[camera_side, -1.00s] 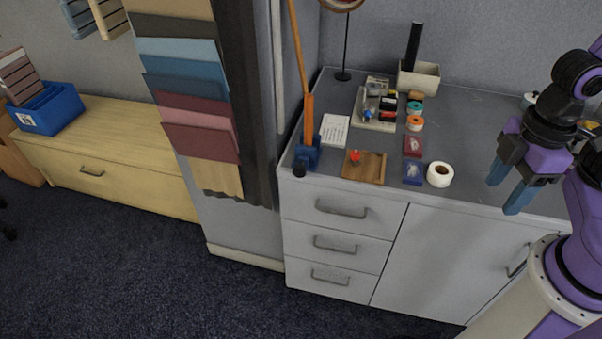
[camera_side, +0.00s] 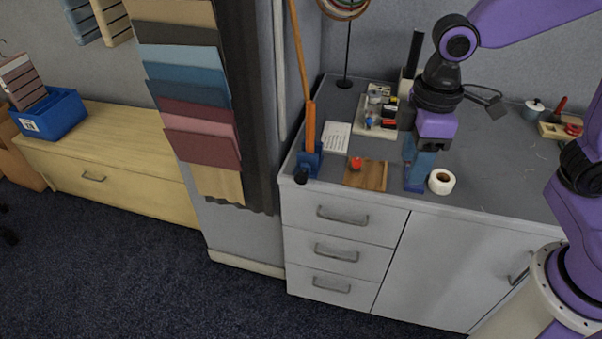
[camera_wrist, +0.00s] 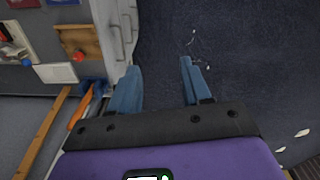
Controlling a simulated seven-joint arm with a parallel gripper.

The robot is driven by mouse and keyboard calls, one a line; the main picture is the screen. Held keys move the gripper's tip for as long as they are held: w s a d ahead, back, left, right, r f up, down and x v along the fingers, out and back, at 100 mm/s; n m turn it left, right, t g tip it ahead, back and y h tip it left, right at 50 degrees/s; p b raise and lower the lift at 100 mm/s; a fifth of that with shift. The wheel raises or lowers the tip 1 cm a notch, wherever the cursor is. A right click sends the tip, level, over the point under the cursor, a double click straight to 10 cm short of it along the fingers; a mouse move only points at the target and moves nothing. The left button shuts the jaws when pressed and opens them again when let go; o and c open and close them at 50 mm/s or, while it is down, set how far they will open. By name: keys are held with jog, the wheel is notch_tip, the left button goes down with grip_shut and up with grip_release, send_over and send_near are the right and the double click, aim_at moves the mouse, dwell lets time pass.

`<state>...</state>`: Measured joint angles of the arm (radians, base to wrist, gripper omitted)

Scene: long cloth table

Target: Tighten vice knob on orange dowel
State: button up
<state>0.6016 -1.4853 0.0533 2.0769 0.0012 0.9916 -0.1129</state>
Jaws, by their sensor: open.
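The blue vice (camera_side: 308,163) stands at the left front corner of the grey counter. It also shows at the left in the wrist view (camera_wrist: 93,84), partly hidden by my finger. The orange dowel (camera_side: 310,124) stands upright in it; the wrist view shows it at lower left (camera_wrist: 80,109). A dark round knob (camera_side: 301,178) sticks out at the vice's front. My gripper (camera_side: 413,180) is well to the right of the vice, between the wooden board and the tape roll, fingers pointing down. In the wrist view its blue fingers (camera_wrist: 160,70) are apart with nothing between them.
A wooden board with a red piece (camera_side: 376,176) lies between vice and gripper. A white card (camera_side: 336,137) lies behind it. A white tape roll (camera_side: 441,181) is just right of my fingers. A tray of small items (camera_side: 366,128) is farther back.

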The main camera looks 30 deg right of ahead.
jog(key=w+a+f+m, duration=0.1)
jog(key=w+a, duration=0.2)
jog(key=w, duration=0.5)
jog(key=w+a+f, duration=0.1)
jog(key=w+a, duration=0.2)
jog(key=w, duration=0.5)
jog(key=m, duration=0.1)
send_over(301, 173)
notch_tip(301, 173, down, 5)
notch_tip(301, 173, down, 17)
grip_shut()
